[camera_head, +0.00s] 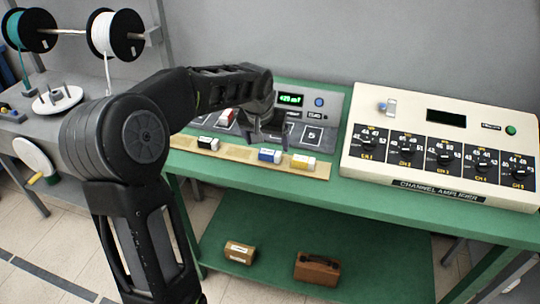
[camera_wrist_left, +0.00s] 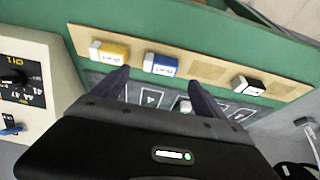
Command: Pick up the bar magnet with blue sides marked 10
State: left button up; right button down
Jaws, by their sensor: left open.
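The bar magnet with blue sides and a white top (camera_head: 270,155) lies on the tan wooden strip (camera_head: 235,152) at the front of the green bench. Its marking is too small to read. It also shows in the left wrist view (camera_wrist_left: 160,64), just beyond the gap between my fingertips. My left gripper (camera_head: 263,128) is open and empty, above the grey panel behind the strip, and apart from the magnet. Its two fingers (camera_wrist_left: 160,84) show in the wrist view. My right gripper is in neither view.
A yellow-sided magnet (camera_head: 303,162) lies right of the blue one, a black-sided one (camera_head: 208,143) to its left. A red-sided block (camera_head: 227,117) sits on the grey panel (camera_head: 335,108). The channel amplifier (camera_head: 440,145) stands to the right. Two boxes lie on the lower shelf (camera_head: 280,238).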

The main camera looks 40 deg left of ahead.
aim_at(270, 153)
pick_arm(q)
jog(key=shift+w+a+f, duration=0.1)
jog(key=shift+w+f, duration=0.1)
jog(key=shift+f, duration=0.4)
jog(key=shift+p+x, duration=0.75)
jog(key=shift+x, duration=1.9)
jog(key=shift+s, duration=0.15)
jog(key=c, duration=1.6)
jog(key=shift+r, duration=0.15)
notch_tip(270, 153, up, 10)
jog(key=shift+f+b, duration=0.1)
jog(key=shift+b, duration=0.5)
